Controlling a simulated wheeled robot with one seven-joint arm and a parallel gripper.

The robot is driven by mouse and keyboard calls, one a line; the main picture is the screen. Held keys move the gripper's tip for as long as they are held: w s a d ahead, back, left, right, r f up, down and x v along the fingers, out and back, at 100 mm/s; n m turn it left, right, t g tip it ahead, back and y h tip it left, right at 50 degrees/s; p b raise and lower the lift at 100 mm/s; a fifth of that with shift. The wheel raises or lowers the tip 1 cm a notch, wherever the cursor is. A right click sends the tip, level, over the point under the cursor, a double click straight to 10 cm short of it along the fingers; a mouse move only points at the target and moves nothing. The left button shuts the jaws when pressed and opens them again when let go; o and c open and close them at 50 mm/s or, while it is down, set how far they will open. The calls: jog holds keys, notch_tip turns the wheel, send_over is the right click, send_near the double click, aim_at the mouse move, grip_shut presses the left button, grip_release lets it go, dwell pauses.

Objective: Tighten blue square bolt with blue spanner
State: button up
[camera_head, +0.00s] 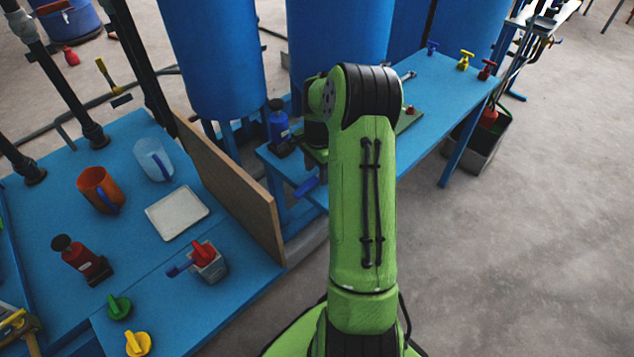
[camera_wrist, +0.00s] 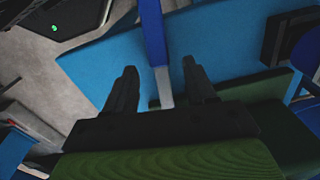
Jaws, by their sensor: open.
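In the wrist view, my gripper (camera_wrist: 159,66) is open, its two black fingers apart. A blue handle with a grey metal end, which looks like the blue spanner (camera_wrist: 153,35), lies between the fingers, with a gap on both sides. In the head view a blue handle, likely the same spanner (camera_head: 306,186), sticks out past the left edge of the blue bench, beside my arm. My arm hides the gripper in the head view. I cannot make out the blue square bolt in either view.
The blue bench (camera_head: 437,88) carries a green plate (camera_head: 408,121), a blue bottle (camera_head: 278,122), and blue, yellow and red T-handles at its far end. Blue tanks (camera_head: 210,50) stand behind. A wooden board (camera_head: 232,186) edges the left table.

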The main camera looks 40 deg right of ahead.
notch_tip(320, 180, down, 3)
jog(key=shift+w+r, duration=0.1)
jog(key=shift+r, duration=0.25)
jog(key=shift+c, duration=0.4)
grip_shut()
